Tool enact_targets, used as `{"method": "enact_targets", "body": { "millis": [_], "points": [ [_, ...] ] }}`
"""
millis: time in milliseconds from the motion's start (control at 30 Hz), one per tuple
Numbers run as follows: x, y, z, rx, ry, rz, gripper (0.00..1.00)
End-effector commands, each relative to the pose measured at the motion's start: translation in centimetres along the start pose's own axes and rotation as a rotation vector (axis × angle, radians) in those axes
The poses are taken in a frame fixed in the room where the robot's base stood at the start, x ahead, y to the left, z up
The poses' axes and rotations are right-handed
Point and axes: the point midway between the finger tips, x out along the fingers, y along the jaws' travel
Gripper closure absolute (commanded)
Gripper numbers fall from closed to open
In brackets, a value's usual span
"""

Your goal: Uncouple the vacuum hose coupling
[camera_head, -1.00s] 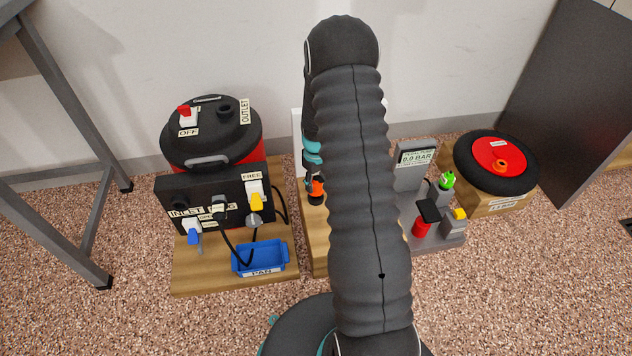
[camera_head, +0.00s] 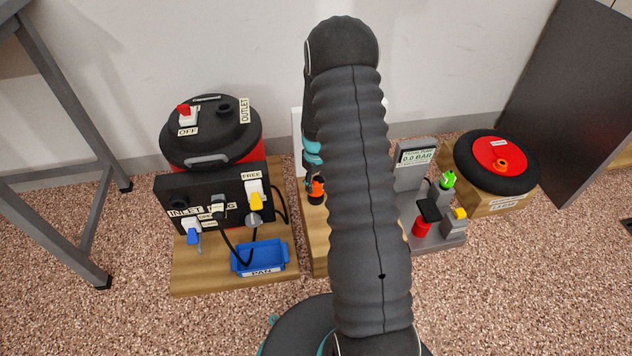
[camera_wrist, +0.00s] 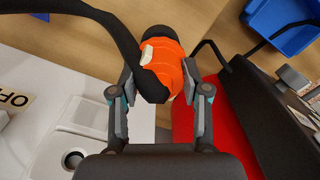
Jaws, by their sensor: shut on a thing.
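The vacuum hose coupling is an orange sleeve (camera_wrist: 182,76) with a small white tab and black ends. In the wrist view it sits between the two fingers of my gripper (camera_wrist: 160,100), which is shut on it. A black hose (camera_wrist: 98,18) runs from the upper left down to the coupling. In the head view the orange part (camera_head: 317,187) shows just left of my arm, above a wooden board (camera_head: 312,248). My arm hides most of my gripper and the area behind it there. I cannot tell whether the coupling's two halves are joined.
A red and black vacuum (camera_head: 212,130) with a black panel stands on the left, with a blue pan (camera_head: 258,258) before it. A pedal pump (camera_head: 412,175) and a wheel (camera_head: 497,165) stand on the right. A grey metal frame (camera_head: 68,150) is at the far left.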

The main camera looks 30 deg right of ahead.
Motion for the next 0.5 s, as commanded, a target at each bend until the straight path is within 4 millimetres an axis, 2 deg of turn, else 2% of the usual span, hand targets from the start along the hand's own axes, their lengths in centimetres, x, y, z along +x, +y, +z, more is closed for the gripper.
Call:
{"method": "enact_targets", "body": {
  "millis": [500],
  "points": [
    [1.2,0.0,0.0,0.0,0.0,0.0,0.98]
  ]
}}
